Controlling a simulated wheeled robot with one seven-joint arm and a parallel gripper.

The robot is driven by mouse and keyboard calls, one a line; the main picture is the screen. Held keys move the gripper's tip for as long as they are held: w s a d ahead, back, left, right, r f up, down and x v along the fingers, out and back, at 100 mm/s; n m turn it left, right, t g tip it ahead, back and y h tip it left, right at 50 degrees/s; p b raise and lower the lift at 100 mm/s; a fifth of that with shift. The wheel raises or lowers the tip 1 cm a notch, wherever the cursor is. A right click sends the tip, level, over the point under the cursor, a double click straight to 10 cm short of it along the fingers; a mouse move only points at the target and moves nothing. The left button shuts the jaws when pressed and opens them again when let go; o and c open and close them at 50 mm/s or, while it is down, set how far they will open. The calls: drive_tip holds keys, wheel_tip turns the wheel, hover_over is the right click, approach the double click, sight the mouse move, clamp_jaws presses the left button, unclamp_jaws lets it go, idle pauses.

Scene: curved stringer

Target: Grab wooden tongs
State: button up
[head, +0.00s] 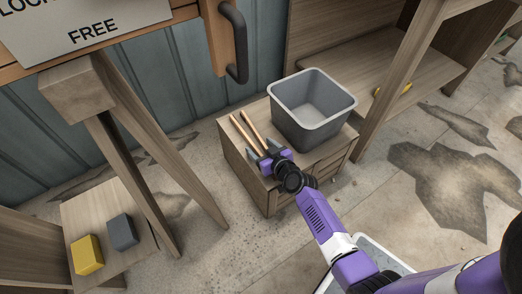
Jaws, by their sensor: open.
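The wooden tongs (246,129) lie on top of a small wooden cabinet (233,160), at its left side, with two long light-brown arms pointing to the upper left. My gripper (263,155) is open, at the near end of the tongs, with its dark fingers close around or above them. I cannot tell whether the fingers touch the tongs. The near end of the tongs is hidden by my gripper.
A grey bin (309,128) stands on the cabinet just right of the tongs. A yellow block (87,255) and a grey block (122,232) sit on a low wooden shelf at lower left. Wooden legs stand left and right of the cabinet.

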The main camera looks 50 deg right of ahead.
drive_tip(key=shift+c, duration=0.2)
clamp_jaws()
drive_tip(key=shift+r, duration=0.15)
